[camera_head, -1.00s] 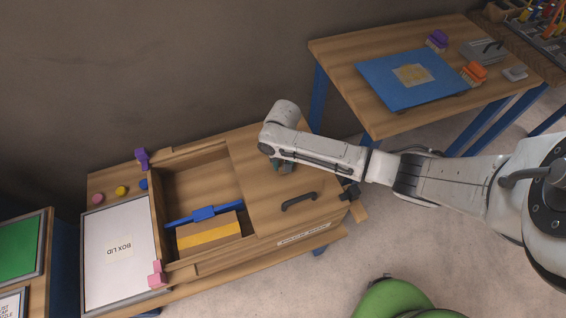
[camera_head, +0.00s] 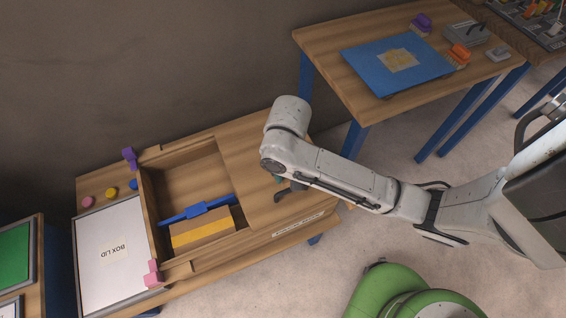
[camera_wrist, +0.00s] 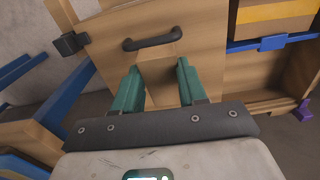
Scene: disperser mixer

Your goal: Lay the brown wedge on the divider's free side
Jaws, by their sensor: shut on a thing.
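My gripper (camera_wrist: 158,68) has its two teal fingers on either side of a brown wooden wedge (camera_wrist: 160,88) in the wrist view, and it is shut on it. In the head view my arm hides most of the gripper and the wedge, above the wooden cover beside the open compartment. The blue divider (camera_head: 197,209) lies across the open compartment. On its near side is a brown box with a yellow stripe (camera_head: 203,233). The far side of the divider (camera_head: 188,180) is bare. The divider (camera_wrist: 272,43) and the striped box (camera_wrist: 275,14) also show in the wrist view.
The wooden cover has a black handle (camera_wrist: 151,43). A white box lid (camera_head: 112,270) lies left of the compartment, near purple (camera_head: 129,158) and pink (camera_head: 153,273) clamps. A second table (camera_head: 335,50) with a blue mat (camera_head: 372,80) stands behind right. A green rounded object is below.

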